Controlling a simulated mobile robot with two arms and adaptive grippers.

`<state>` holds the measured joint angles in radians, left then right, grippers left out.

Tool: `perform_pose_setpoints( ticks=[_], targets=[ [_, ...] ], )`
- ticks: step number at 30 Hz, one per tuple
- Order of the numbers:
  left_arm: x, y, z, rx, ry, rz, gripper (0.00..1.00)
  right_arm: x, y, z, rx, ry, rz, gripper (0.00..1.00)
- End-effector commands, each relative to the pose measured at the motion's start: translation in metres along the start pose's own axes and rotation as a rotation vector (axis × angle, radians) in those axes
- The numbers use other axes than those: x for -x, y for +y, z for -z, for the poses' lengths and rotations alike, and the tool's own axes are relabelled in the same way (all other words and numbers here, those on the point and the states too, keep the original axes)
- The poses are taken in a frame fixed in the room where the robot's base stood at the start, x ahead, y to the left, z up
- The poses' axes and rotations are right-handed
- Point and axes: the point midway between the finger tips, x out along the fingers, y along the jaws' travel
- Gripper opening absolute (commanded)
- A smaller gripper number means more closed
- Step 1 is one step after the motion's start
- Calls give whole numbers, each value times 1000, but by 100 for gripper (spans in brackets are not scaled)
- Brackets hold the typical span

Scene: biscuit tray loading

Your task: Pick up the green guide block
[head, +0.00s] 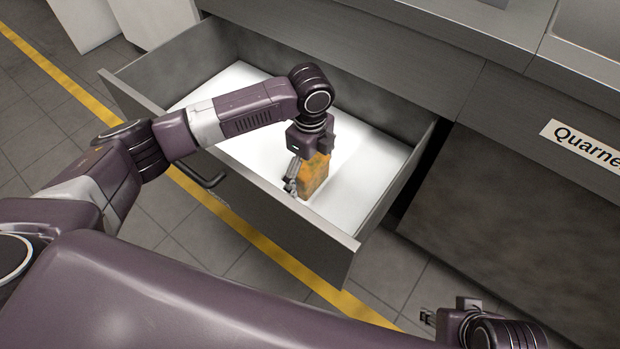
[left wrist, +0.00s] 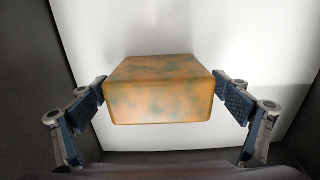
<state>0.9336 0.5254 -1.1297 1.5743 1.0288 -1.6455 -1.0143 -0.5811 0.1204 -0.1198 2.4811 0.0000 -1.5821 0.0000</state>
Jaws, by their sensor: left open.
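An orange block with dull green blotches (head: 315,176) stands on the white floor of the open drawer. No plainly green block shows. My left gripper (head: 303,178) reaches down into the drawer over this block. In the left wrist view the block (left wrist: 158,92) sits between the two spread fingers of my left gripper (left wrist: 163,98). The right finger stands a little apart from it; I cannot tell whether the left finger touches it. In the head view one finger is hidden. My right gripper (head: 447,312) is at the bottom right, outside the drawer, its opening unclear.
The grey drawer's front wall (head: 270,218) and side walls surround the block. The white drawer floor (head: 370,165) is otherwise clear where visible. A handle (head: 207,180) sticks out of the front. The counter (head: 400,60) lies behind, and a yellow line (head: 270,250) crosses the tiled floor.

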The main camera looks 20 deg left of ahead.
Motion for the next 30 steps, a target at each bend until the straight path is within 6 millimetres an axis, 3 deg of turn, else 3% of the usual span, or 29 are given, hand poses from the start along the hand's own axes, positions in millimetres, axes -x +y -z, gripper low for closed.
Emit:
perform_pose_setpoints(
  ticks=[3,10,30],
  targets=[
    [-16,1,0,-1,-1,-1,93,-6,0,-1,0,1,0,31],
    [-16,1,0,-1,-1,1,93,-5,0,-1,0,1,0,31],
    [-15,0,0,0,-1,3,22,-5,0,-1,0,1,0,31]
  ],
)
